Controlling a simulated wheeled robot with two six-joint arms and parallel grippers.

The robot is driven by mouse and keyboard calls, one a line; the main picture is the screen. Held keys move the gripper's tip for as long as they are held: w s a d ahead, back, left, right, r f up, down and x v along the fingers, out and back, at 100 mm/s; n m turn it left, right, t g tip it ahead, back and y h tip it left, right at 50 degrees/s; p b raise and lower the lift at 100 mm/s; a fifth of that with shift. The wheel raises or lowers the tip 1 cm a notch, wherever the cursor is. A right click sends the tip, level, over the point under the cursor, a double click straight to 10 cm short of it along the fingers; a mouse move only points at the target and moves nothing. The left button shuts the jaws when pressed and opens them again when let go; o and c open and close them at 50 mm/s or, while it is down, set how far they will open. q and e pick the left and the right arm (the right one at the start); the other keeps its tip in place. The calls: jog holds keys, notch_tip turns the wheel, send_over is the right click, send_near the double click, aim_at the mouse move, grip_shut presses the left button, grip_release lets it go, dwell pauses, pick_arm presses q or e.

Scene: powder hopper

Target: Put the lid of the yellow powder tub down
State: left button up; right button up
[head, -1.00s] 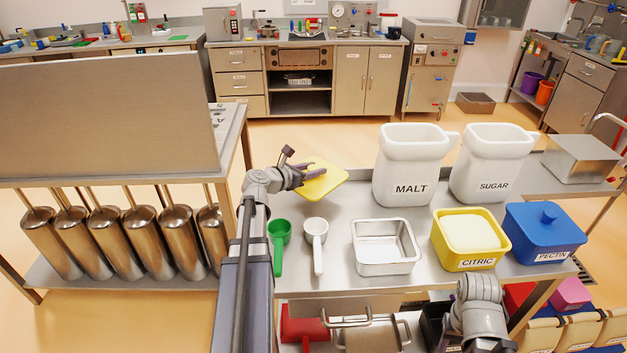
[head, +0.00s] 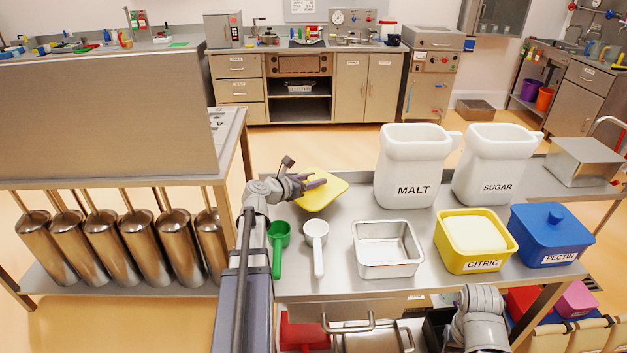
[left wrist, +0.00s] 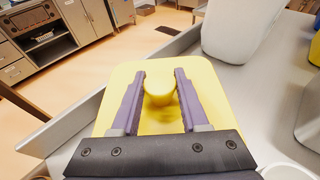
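The yellow lid (head: 322,199) is a flat square with a round knob, at the back left of the steel table. The knob (left wrist: 160,88) shows between my left gripper's purple fingers in the left wrist view. The yellow tub (head: 452,257), labelled CITRIC, stands uncovered at the right, full of white powder. My right arm shows at the lower right; its gripper's fingers are not in view.
A green scoop (head: 278,240) and a white scoop (head: 316,240) lie in front of the lid. A steel pan (head: 387,262) stands beside the tub. The blue PECTIN tub (head: 560,247) and white MALT (head: 413,170) and SUGAR (head: 495,170) jars stand around it.

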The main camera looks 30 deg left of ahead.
pick_arm(q)
jog(key=o, duration=0.4)
jog(key=shift+o, duration=0.2)
jog(key=shift+r, duration=0.1)
jog(key=shift+r, duration=0.2)
jog(key=shift+r+p, duration=0.4)
jog(key=shift+p, duration=0.3)
jog(key=p+v, duration=0.3)
jog(key=v, duration=0.9)
